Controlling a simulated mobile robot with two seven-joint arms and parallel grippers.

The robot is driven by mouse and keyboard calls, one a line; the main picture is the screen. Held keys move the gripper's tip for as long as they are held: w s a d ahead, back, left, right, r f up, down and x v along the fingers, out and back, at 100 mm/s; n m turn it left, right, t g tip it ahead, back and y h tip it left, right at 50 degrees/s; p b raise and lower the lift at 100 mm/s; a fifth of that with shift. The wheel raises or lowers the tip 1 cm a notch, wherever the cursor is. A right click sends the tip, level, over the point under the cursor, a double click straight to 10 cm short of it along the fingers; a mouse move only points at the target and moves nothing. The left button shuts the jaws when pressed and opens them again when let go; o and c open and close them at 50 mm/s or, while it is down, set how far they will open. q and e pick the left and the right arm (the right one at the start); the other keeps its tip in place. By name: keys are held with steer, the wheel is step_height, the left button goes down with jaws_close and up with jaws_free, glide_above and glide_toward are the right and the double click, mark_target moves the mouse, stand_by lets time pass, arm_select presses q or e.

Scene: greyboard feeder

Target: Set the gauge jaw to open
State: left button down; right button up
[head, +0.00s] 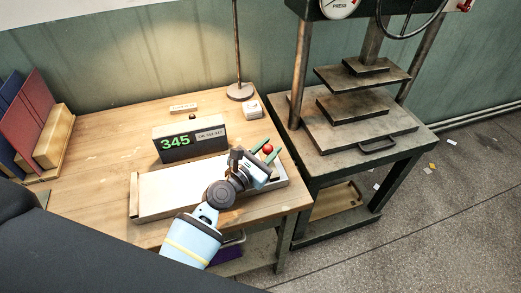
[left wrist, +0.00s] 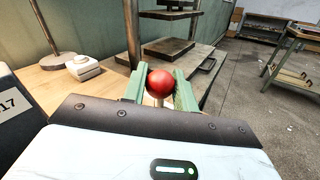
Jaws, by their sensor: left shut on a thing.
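A red ball knob (head: 268,149) sits at the right end of a long shallow feeder tray (head: 134,196). In the left wrist view the knob (left wrist: 160,82) stands on a short pale stem. My left gripper (head: 269,151) is shut on it, with a green finger on each side; the fingers also show in the left wrist view (left wrist: 160,90). A dark gauge box (head: 190,143) with a green "345" readout stands behind the tray. The jaw itself is hidden behind my gripper, so I cannot tell its setting. My right gripper is not in view.
A white board (head: 170,190) lies in the tray. A lamp stand (head: 240,92) and a small white box (head: 252,108) stand at the bench's back right. A press (head: 360,130) stands to the right. Folders (head: 36,115) stand at the left. The left bench top is mostly clear.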

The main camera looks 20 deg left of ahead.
mark_target(265, 153)
arm_select(q)
steer(key=shift+d, duration=0.1)
steer(key=c, duration=1.4)
jaws_free()
steer(key=shift+c, duration=0.2)
steer(key=o, duration=0.3)
steer(key=shift+w+d, duration=0.1)
steer(key=shift+d, duration=0.05)
steer(key=shift+v, duration=3.95)
